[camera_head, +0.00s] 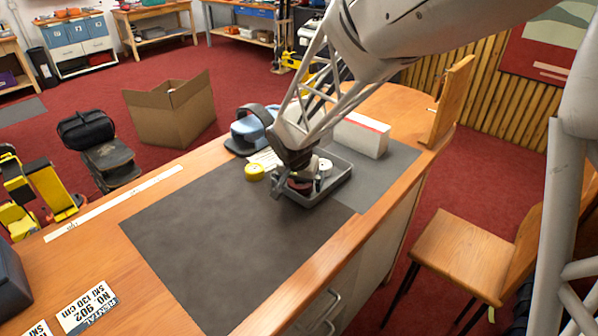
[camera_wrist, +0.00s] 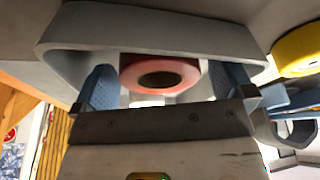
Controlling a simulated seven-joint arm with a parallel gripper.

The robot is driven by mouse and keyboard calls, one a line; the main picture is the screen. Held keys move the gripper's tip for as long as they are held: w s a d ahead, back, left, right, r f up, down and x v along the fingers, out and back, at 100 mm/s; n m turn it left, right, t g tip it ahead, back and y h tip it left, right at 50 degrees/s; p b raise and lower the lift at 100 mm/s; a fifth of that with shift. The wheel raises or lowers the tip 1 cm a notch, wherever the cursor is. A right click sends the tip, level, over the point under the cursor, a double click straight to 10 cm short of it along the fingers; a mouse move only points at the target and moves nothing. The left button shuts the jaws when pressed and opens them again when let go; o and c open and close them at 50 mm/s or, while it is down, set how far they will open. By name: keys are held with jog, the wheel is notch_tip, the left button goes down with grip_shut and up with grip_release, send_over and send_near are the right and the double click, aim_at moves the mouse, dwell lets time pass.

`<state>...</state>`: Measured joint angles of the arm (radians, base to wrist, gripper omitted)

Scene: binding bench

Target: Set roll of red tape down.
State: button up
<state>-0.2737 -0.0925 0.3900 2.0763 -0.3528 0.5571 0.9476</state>
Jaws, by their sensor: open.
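The roll of red tape (camera_wrist: 160,70) lies between the two blue-grey fingers of my gripper (camera_wrist: 160,88) in the wrist view. The fingers are open, one on each side of the roll; I cannot tell whether either touches it. In the head view my gripper (camera_head: 299,179) points down over the left end of a grey tray (camera_head: 333,189). The red roll shows there as a dark red patch (camera_head: 300,187) under the gripper, partly hidden. I cannot tell whether it rests on the tray floor.
A white roll (camera_head: 325,167) stands in the tray to the right. A yellow roll (camera_head: 254,172) lies left of the tray, near a blue-and-black device (camera_head: 248,131). A white box (camera_head: 361,135) stands behind. The dark mat (camera_head: 230,235) in front is clear.

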aim_at(296, 189)
jog(key=v, duration=1.2)
jog(key=shift+r, duration=0.15)
dwell(0.7)
jog(key=s+d+r+n, duration=0.1)
jog(key=s+d, duration=0.4)
jog(key=s, duration=0.4)
jog(key=s+d+r+n, duration=0.1)
jog(key=s+d+n, duration=0.1)
jog(key=s+d, duration=0.3)
jog(key=s+d+r+n+y, duration=0.1)
jog(key=s+d, duration=0.4)
jog(key=s, duration=0.9)
jog(key=shift+d+r+g, duration=0.2)
jog(key=shift+r+g, duration=0.1)
